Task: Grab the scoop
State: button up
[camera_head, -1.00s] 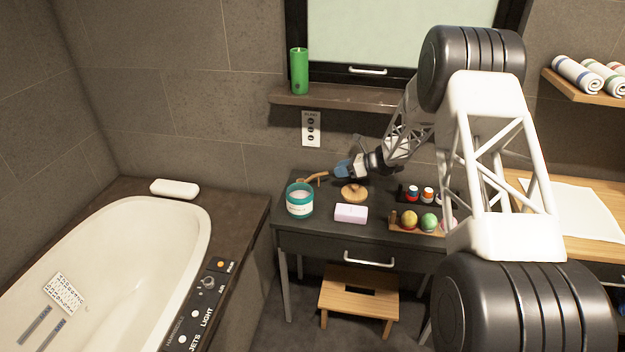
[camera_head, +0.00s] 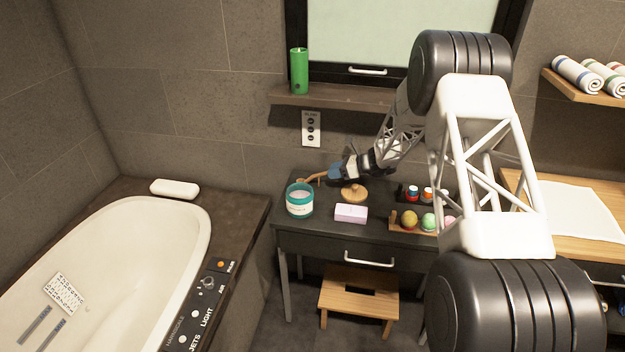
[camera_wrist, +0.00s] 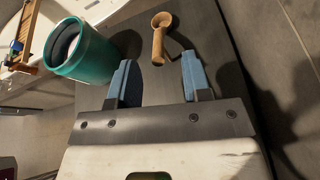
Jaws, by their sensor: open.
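The wooden scoop (camera_wrist: 160,37) lies on the dark vanity top. In the wrist view it is ahead of my gripper, its bowl farthest away and its handle pointing back toward the space between the fingers. My gripper (camera_wrist: 155,82) has its two blue fingers apart, with nothing between them. The handle end sits just beyond the fingertips. In the head view my gripper (camera_head: 337,172) is low over the back of the vanity, and the scoop (camera_head: 313,178) shows to its left, partly hidden.
A teal jar (camera_head: 300,203) stands close by, left of the fingers in the wrist view (camera_wrist: 84,55). A round wooden lid (camera_head: 354,194), a pink soap bar (camera_head: 351,213) and a rack of colored balls (camera_head: 410,220) are on the vanity. The wall is close behind.

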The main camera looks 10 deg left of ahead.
aim_at(316, 175)
jog(key=shift+x, duration=2.6)
jog(key=shift+s+f, duration=0.1)
jog(key=shift+f, duration=0.05)
jog(key=shift+c, duration=0.2)
jog(key=shift+d, duration=0.1)
grip_shut()
